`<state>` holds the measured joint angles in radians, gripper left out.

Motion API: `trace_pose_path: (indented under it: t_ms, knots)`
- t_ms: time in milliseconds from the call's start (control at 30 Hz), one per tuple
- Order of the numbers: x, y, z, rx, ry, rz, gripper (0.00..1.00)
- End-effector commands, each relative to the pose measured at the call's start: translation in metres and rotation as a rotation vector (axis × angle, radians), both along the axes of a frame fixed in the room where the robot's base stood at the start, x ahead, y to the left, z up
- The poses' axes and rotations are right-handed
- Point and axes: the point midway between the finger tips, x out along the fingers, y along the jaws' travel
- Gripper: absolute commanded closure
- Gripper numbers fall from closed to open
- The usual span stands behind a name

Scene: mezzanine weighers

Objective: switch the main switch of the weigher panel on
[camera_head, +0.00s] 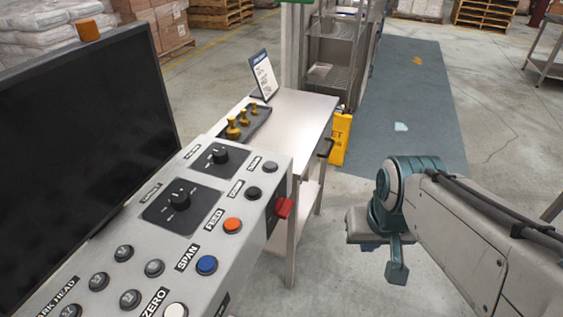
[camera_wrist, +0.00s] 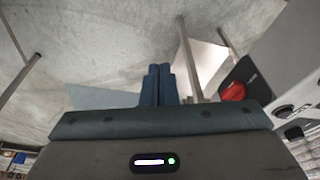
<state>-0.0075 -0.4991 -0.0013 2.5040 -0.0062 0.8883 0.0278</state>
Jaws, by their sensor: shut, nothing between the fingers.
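The weigher panel (camera_head: 205,195) is a light grey console on the left in the head view, with its labelled buttons and two black knobs on top. A red switch handle (camera_head: 284,208) sticks out of its right side face; I take it for the main switch. In the wrist view the red handle (camera_wrist: 232,91) sits on a dark plate at the right. Its on or off position cannot be read. My gripper (camera_head: 398,274) is shut and empty, pointing down, well to the right of the red handle and apart from it. Its fingers show together in the wrist view (camera_wrist: 165,85).
A steel table (camera_head: 300,115) stands behind the panel, holding a tray of brass weights (camera_head: 240,128) and a small sign (camera_head: 263,75). A yellow wet-floor sign (camera_head: 340,138) stands beside it. A dark monitor (camera_head: 80,150) is at left. Open floor lies between panel and gripper.

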Motion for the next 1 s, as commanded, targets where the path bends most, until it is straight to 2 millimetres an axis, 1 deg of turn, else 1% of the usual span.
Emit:
trace_pose_path:
  t_ms: [233, 367, 467, 567, 700, 800, 900, 1000]
  knots:
    - [0.001, 0.0, 0.001, 0.001, 0.001, -0.002, 1.0]
    - [0.015, 0.006, 0.013, 0.008, 0.017, -0.019, 1.0]
    - [0.037, 0.019, 0.029, 0.018, 0.046, -0.047, 1.0]
    - [0.068, 0.037, 0.046, 0.03, 0.084, -0.093, 1.0]
    - [0.113, 0.068, 0.062, 0.042, 0.139, -0.165, 1.0]
    - [0.141, 0.092, 0.068, 0.045, 0.176, -0.216, 1.0]
    - [0.162, 0.115, 0.07, 0.046, 0.206, -0.257, 1.0]
    - [0.177, 0.133, 0.069, 0.045, 0.226, -0.292, 1.0]
